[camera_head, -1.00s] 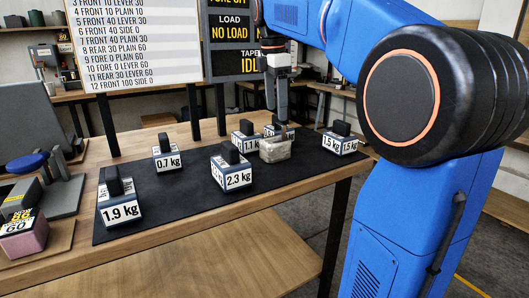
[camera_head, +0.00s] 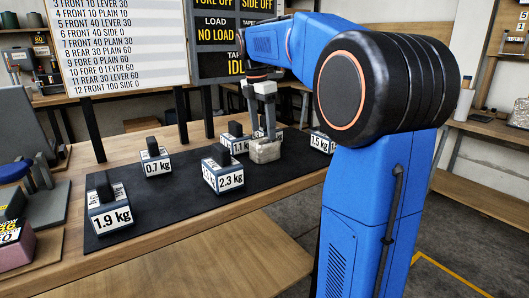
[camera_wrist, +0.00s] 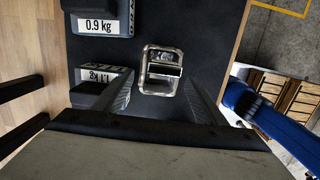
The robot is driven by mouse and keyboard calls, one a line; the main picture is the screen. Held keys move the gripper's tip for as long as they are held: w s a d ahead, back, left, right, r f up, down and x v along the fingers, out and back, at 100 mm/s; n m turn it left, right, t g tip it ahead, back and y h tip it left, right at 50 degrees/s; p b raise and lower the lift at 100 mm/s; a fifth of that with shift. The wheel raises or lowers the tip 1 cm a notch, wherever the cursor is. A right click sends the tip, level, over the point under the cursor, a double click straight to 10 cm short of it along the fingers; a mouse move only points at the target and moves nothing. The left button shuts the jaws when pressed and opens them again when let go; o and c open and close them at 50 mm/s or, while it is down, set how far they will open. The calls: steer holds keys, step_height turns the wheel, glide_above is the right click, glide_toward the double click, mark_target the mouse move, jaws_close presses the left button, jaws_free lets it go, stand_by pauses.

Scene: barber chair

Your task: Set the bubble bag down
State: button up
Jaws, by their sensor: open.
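The bubble bag (camera_head: 265,151) is a small, pale, see-through block on the black mat (camera_head: 150,205), near the mat's far right part. My gripper (camera_head: 263,135) points down just over it. In the wrist view the bag (camera_wrist: 161,58) lies in line with the gap between my two fingers (camera_wrist: 158,88), which are apart, one on each side. A dark slot with a bright bar shows in the bag's middle. I cannot tell whether either finger touches it.
Weight blocks stand close by: 1.1 kg (camera_head: 238,146), 2.3 kg (camera_head: 230,180) and 1.5 kg (camera_head: 321,143). The 0.7 kg (camera_head: 158,167) and 1.9 kg (camera_head: 109,218) blocks stand left. Open mat lies between them.

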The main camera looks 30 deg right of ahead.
steer(key=shift+d+f, duration=0.2)
steer(key=shift+f, duration=1.6)
steer(key=shift+d+f, duration=0.2)
steer(key=shift+f, duration=1.6)
steer(key=shift+c, duration=0.3)
steer(key=c, duration=0.8)
step_height(320, 180, up, 10)
steer(key=shift+r, duration=0.1)
